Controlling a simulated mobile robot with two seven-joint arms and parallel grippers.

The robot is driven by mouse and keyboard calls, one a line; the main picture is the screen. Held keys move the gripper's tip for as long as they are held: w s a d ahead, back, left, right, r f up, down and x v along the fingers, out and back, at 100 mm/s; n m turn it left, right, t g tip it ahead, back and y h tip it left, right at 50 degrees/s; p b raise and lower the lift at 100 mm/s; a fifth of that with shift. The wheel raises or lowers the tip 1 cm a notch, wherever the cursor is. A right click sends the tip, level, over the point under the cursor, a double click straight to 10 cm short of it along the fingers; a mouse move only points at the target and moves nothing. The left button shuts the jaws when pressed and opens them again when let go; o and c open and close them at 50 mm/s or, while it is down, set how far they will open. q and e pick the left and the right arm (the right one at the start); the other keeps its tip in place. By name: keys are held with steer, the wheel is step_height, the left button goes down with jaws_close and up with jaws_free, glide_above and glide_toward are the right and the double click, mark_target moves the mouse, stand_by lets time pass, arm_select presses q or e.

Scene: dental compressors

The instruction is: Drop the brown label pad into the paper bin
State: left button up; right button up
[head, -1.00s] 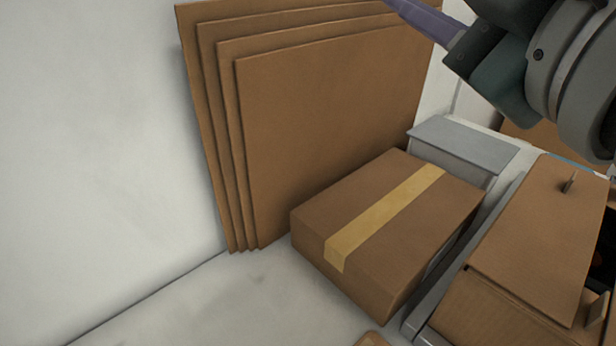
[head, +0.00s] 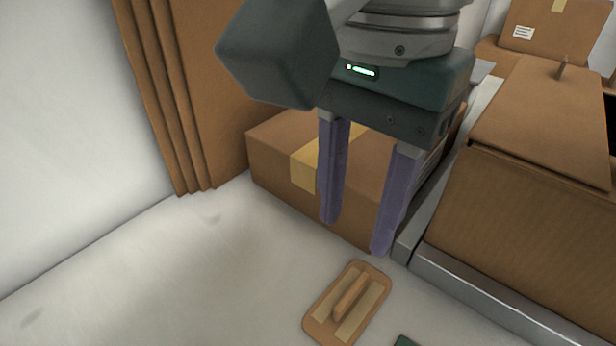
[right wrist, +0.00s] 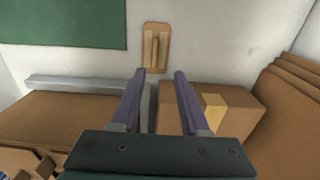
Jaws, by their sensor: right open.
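The brown label pad (head: 347,303) lies on the pale surface at the bottom of the head view. It is a rounded brown plate with two paler strips and a raised bar along its middle. It also shows in the right wrist view (right wrist: 164,64), just beyond the fingertips. My left gripper is not in view. I cannot make out a paper bin.
A taped cardboard box (head: 275,160) stands behind my right fingers. Flat cardboard sheets (head: 215,90) lean at the left. A large carton (head: 530,215) sits on a grey metal-edged base at the right. A green mat (right wrist: 70,22) lies near the pad. Pale surface left of the pad is clear.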

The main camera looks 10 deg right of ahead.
mark_target(352, 290)
steer(key=f, duration=0.9)
steer(key=shift+s+d+f, duration=0.25)
steer(key=shift+s+f, duration=0.05)
steer(key=shift+s, duration=0.1)
steer(key=shift+c, duration=0.2)
jaws_close()
